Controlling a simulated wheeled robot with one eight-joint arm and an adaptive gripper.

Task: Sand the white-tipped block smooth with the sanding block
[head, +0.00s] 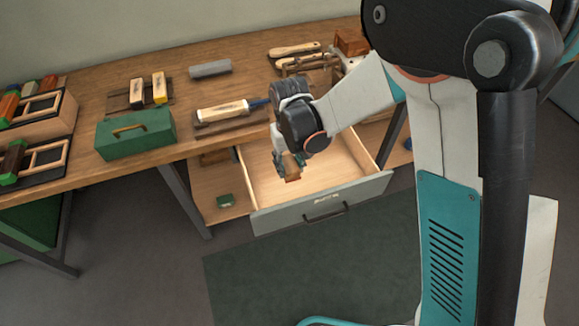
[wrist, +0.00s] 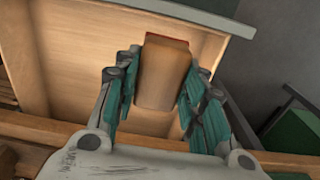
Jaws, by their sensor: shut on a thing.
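My gripper (head: 290,160) hangs over the open drawer, below the bench top. It is shut on a brown block with a reddish far edge, which looks like the sanding block (head: 292,176). In the wrist view the sanding block (wrist: 162,72) sits between the teal finger pads of my gripper (wrist: 160,92). On the bench, a pale block (head: 222,110) lies on a dark board beside a blue part. Two upright blocks, one pale (head: 137,92) and one yellow and pale (head: 159,87), stand farther back. I cannot tell which of these is the white-tipped block.
The open drawer (head: 323,207) juts out from the bench, with walls around my gripper. A green toolbox (head: 136,133) stands near the bench's front edge. A grey roll (head: 210,69) lies behind. A small green box (head: 225,200) sits left of the drawer.

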